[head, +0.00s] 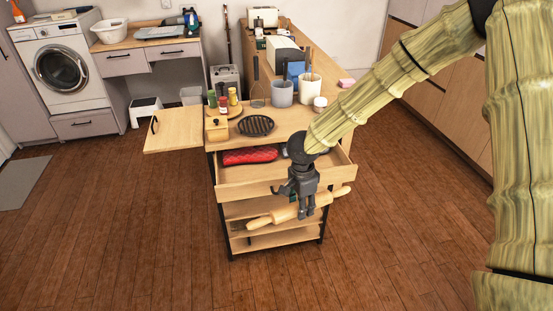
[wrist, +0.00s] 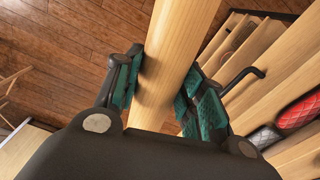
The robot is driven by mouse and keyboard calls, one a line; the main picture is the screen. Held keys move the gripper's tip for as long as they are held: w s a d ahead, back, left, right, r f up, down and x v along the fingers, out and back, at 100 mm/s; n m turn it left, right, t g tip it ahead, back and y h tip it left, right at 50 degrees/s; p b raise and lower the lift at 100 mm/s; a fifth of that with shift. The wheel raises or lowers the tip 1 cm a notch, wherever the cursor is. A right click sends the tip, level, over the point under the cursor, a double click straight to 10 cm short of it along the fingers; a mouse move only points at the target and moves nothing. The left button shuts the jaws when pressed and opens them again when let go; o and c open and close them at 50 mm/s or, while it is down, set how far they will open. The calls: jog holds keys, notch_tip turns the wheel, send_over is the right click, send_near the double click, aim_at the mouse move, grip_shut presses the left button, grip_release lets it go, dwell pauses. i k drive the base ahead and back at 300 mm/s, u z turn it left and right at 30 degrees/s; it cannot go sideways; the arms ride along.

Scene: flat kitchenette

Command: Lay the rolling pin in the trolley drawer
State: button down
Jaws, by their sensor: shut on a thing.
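The wooden rolling pin (head: 285,215) is held crosswise in front of the trolley, slightly tilted, its right end higher in the head view. My gripper (head: 304,208) is shut on it near its middle. In the wrist view the pin (wrist: 178,50) runs between the two green-padded fingers of my gripper (wrist: 160,92). The trolley drawer (head: 232,189) is pulled open behind and above the pin, with a red quilted item (head: 250,155) lying in its left part. My wrist hides part of the drawer's right side. The pin is outside the drawer, in front of the lower shelves.
The trolley top (head: 285,118) holds a black round trivet (head: 256,126), a small wooden box (head: 217,128), spice jars and utensil pots. A side leaf (head: 172,136) sticks out left. The drawer handle (wrist: 243,76) shows close to the right finger. Open floor (head: 120,240) surrounds the trolley's front.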

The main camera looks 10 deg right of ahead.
aim_at(283, 172)
jog(key=i, duration=0.9)
